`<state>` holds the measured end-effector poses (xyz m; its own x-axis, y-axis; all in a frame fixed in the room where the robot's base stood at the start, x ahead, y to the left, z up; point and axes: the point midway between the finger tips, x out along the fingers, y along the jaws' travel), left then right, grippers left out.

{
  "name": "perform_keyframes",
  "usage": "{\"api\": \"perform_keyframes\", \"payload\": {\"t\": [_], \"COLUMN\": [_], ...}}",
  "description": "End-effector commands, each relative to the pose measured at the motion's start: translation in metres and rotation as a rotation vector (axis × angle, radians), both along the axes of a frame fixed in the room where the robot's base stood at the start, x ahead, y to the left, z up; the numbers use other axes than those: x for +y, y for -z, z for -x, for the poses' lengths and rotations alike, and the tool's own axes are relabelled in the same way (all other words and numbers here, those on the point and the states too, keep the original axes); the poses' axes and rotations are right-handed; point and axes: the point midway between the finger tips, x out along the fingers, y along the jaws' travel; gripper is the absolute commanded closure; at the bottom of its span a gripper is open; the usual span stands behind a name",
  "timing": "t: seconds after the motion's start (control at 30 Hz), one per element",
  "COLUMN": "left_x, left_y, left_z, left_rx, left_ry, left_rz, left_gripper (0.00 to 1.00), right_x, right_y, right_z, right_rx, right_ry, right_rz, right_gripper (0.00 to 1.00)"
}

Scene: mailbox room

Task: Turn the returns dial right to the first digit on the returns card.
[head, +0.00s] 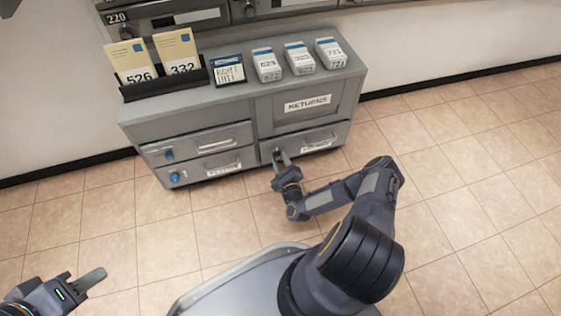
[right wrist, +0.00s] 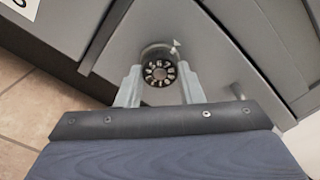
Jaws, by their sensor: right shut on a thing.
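The returns dial (right wrist: 160,72) is a round dark-faced knob with a ring of pale marks, on a grey front panel in the right wrist view. A small pale pointer stands by its upper right edge. My right gripper (right wrist: 160,85) has one finger on each side of the dial and is shut on it. In the head view my right gripper (head: 279,157) is at the cabinet's lower front and hides the dial. The returns card (head: 229,70) stands on the cabinet top, its writing too small to read surely. My left gripper (head: 82,281) is open and empty, low at left.
The grey cabinet (head: 255,145) has a RETURNS label (head: 307,103) and drawers with blue knobs. Envelopes marked 526 (head: 137,66) and 332 (head: 178,56) stand in a black holder. The tiled floor (head: 460,170) is clear.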

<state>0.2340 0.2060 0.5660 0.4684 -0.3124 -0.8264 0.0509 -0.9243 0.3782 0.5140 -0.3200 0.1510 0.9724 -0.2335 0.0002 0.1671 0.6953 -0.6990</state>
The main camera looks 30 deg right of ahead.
Motion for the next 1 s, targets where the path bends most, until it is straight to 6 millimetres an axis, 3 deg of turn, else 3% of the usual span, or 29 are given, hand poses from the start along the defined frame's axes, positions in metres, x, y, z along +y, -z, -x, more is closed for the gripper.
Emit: {"api": "perform_keyframes", "payload": {"t": [0.57,0.6,0.77,1.0], "left_x": [0.0000,0.0000,0.0000,0.0000], "left_y": [0.0001,0.0001,0.0001,-0.0001], "left_z": [0.0000,0.0000,0.0000,0.0000], "left_rx": [0.000,0.000,0.000,0.000], "left_ry": [0.000,0.000,0.000,0.000], "left_rz": [0.000,0.000,0.000,0.000], "left_gripper": [0.64,0.64,0.64,0.64], "right_x": [0.0005,0.0004,0.0003,0.0002], "right_y": [0.0006,0.0006,0.0004,0.0001], "right_z": [0.0002,0.0002,0.0002,0.0002], "right_rx": [-0.008,-0.007,-0.007,-0.008], "right_ry": [-0.001,0.000,-0.001,0.000], "right_rz": [-0.035,-0.035,-0.034,-0.034], "right_gripper": [0.89,0.65,0.44,0.44]}}
